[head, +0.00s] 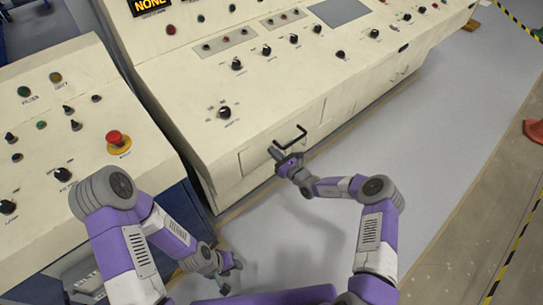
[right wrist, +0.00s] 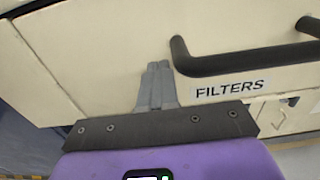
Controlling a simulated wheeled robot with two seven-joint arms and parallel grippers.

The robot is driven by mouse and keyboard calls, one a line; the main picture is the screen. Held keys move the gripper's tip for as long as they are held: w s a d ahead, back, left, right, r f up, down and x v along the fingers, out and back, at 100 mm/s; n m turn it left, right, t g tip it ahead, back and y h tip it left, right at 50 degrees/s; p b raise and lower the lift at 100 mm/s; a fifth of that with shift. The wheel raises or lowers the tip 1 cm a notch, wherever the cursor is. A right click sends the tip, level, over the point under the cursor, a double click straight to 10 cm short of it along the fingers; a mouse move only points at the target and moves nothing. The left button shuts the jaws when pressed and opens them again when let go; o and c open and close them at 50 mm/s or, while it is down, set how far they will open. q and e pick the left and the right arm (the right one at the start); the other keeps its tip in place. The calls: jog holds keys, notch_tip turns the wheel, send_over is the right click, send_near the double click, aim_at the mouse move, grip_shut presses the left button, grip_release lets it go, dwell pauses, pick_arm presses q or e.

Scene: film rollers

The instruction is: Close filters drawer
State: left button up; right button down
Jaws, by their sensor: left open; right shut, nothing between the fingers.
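The filters drawer (head: 255,158) is a cream panel low on the front of the large console. It has a black bar handle (head: 291,138), which also shows in the right wrist view (right wrist: 245,62) above a "FILTERS" label (right wrist: 230,88). I cannot tell for sure whether the drawer front is flush or slightly out. My right gripper (head: 274,152) is shut and empty, its tips (right wrist: 158,66) pointing at the drawer front just left of the handle's end. Contact is unclear. My left gripper (head: 229,274) is open and empty, low over the floor, away from the drawer.
The cream console (head: 225,70) carries knobs and buttons. A second console (head: 70,110) at left has a red mushroom button (head: 116,138). Open grey floor (head: 440,140) lies to the right, with an orange cone (head: 534,131) at the far edge.

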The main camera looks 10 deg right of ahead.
jog(key=shift+w+a+r, duration=0.2)
jog(key=shift+a+r, duration=0.05)
jog(key=shift+r, duration=0.1)
jog(key=shift+s+d, duration=0.1)
jog(key=p+v, duration=0.4)
jog(key=v, duration=1)
jog(key=shift+d+f+p, duration=0.15)
jog(key=shift+f+p, duration=0.15)
jog(key=shift+f, duration=0.05)
jog(key=shift+s, duration=0.1)
